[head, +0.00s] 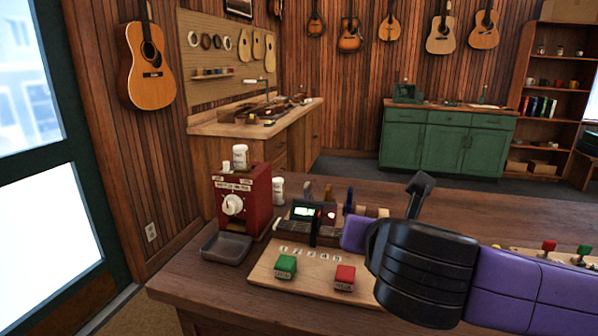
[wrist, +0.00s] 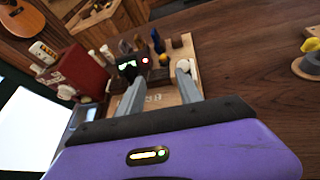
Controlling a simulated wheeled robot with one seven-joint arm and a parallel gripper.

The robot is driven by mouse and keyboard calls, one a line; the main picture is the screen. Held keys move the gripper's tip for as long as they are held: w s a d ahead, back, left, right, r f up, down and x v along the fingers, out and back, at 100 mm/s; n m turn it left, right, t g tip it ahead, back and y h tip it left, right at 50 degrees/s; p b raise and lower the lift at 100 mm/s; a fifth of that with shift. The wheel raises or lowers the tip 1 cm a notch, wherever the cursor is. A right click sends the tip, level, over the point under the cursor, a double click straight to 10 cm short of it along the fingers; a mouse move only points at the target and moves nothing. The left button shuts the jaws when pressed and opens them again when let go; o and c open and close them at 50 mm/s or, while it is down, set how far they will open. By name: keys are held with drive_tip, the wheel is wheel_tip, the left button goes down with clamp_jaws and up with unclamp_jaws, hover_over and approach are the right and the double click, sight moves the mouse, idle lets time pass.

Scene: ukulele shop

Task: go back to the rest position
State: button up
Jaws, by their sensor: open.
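My gripper (wrist: 158,82) is open in the wrist view, its two grey fingers spread apart with nothing held between them. In the head view my purple and black arm reaches in from the right over the counter, with the hand end near the same device (head: 303,212). The fingers are hard to make out there. The board (head: 262,270) also carries a green button block (head: 286,266) and a red one (head: 344,278).
A red dispenser box (head: 238,190) with a white knob and a grey tray (head: 226,248) stands left of the board. White bottles (head: 278,190) stand by it. Further red and green items (head: 549,246) are at the right. The wooden counter (head: 215,292) is bare at the front left.

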drive_tip(key=s+a+r+m+t+y, duration=0.25)
drive_tip(key=a+r+m+y, duration=0.25)
drive_tip(key=a+r+y, duration=0.25)
drive_tip(key=s+a+r+m+t+y, duration=0.2)
drive_tip(key=s+a+r+m+y, duration=0.1)
drive_tip(key=a+r+m+y, duration=0.35)
drive_tip(key=s+d+f+m+t+h+p, duration=0.2)
drive_tip(key=s+d+m+t+h, duration=0.4)
drive_tip(key=d+m, duration=0.65)
drive_tip(key=s+d+f+m+h, duration=0.4)
drive_tip(key=s+f+m+h, duration=0.3)
drive_tip(key=f+m, duration=0.45)
drive_tip(key=s+d+f+n+g+p, duration=0.1)
drive_tip(key=s+f+g, duration=0.3)
drive_tip(key=s+f, duration=0.6)
drive_tip(key=s+d+f+n+g, duration=0.1)
drive_tip(key=s+f+g, duration=0.3)
drive_tip(key=s+f, duration=0.6)
drive_tip(key=s+d, duration=0.1)
drive_tip(key=s, duration=0.5)
drive_tip(key=shift+d+n+g+p, duration=0.2)
drive_tip(key=shift+n+g+p, duration=0.15)
drive_tip(key=shift+p, duration=0.05)
